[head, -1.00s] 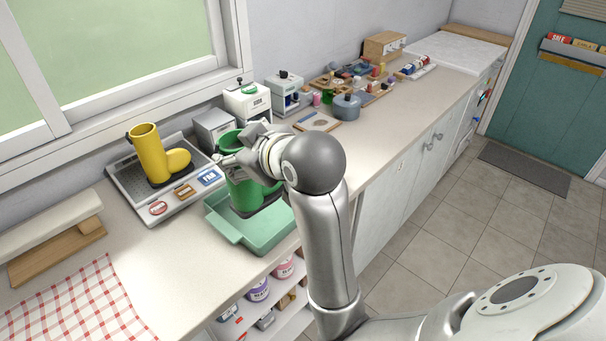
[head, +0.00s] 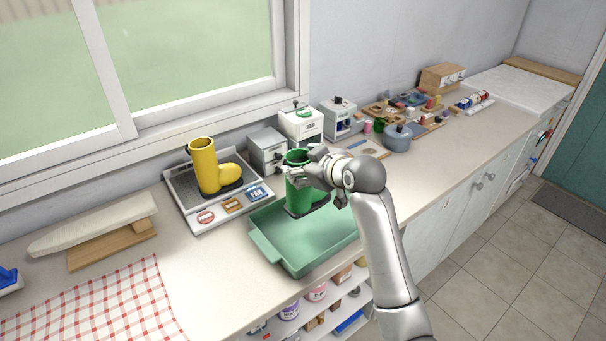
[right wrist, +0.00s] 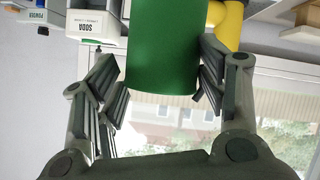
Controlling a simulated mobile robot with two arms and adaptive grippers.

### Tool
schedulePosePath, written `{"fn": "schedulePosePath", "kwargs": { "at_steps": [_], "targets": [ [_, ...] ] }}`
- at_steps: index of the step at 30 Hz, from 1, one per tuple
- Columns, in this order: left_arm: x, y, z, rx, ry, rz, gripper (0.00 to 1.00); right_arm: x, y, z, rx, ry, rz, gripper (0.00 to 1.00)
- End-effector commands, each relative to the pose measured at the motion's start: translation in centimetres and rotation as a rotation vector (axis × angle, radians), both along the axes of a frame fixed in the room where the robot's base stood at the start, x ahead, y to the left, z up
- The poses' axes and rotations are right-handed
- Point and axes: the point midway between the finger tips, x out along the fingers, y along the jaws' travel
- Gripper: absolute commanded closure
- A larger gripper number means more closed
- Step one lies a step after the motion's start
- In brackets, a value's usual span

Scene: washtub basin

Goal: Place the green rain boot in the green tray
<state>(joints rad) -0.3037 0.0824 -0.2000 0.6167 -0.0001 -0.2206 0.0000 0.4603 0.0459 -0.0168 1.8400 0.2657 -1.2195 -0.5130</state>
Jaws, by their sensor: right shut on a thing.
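The green rain boot (head: 298,190) stands upright with its dark sole over the back part of the green tray (head: 277,256) in the head view. I cannot tell whether the sole touches the tray floor. My right gripper (head: 306,178) is shut on the boot's shaft from the right and hides part of it. In the right wrist view, the fingers (right wrist: 160,85) sit on both sides of the green shaft (right wrist: 162,45). My left gripper is not in view.
A yellow boot (head: 204,165) stands on a grey tray (head: 180,190) left of the green tray. An ironing board (head: 95,225) and checked cloth (head: 95,305) lie left. Shelves with jars are below the counter.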

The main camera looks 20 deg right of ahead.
Motion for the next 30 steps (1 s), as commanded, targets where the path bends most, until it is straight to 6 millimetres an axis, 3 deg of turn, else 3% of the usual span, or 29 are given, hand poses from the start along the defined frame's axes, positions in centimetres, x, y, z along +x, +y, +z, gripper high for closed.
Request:
{"fn": "schedulePosePath", "kwargs": {
  "at_steps": [6, 11, 18, 29, 30],
  "targets": [
    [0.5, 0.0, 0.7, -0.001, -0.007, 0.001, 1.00, 2.0, -0.2, -2.0, 0.001, -0.007, -0.001, 0.83],
    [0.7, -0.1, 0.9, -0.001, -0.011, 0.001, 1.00, 2.7, -0.2, -2.8, 0.001, -0.006, -0.001, 0.83],
    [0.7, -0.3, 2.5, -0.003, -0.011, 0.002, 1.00, 2.7, -0.2, -5.6, 0.002, -0.005, -0.001, 0.83],
    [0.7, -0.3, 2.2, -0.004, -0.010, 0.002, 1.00, 2.7, -0.2, -6.3, -0.001, -0.007, -0.001, 0.83],
    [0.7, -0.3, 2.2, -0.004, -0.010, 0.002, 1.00, 2.7, -0.2, -6.3, 0.000, -0.005, 0.000, 0.31]
  ]
}}
